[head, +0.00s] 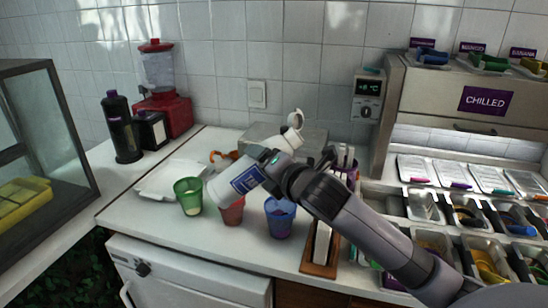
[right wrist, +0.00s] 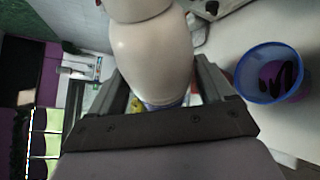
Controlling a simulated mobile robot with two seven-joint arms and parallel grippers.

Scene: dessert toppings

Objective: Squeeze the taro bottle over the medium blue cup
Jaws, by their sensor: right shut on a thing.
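My right gripper (head: 268,168) is shut on a white bottle (head: 222,190) with a blue label that I cannot read. The bottle is tilted nearly on its side, its narrow end and open flip cap (head: 296,119) toward the upper right. In the right wrist view the pale bottle (right wrist: 150,55) sits between the fingers (right wrist: 155,100). The blue cup (head: 280,218) stands upright on the counter, below and right of the bottle's body. The right wrist view shows the cup (right wrist: 240,82) beside the gripper, with purple and dark contents. My left gripper is not in view.
A green cup (head: 188,196) and a partly hidden red cup (head: 232,214) stand left of the blue cup. A white tray (head: 160,182) lies behind them. A wooden holder (head: 320,262) and topping bins (head: 485,265) are on the right. The counter's front left is clear.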

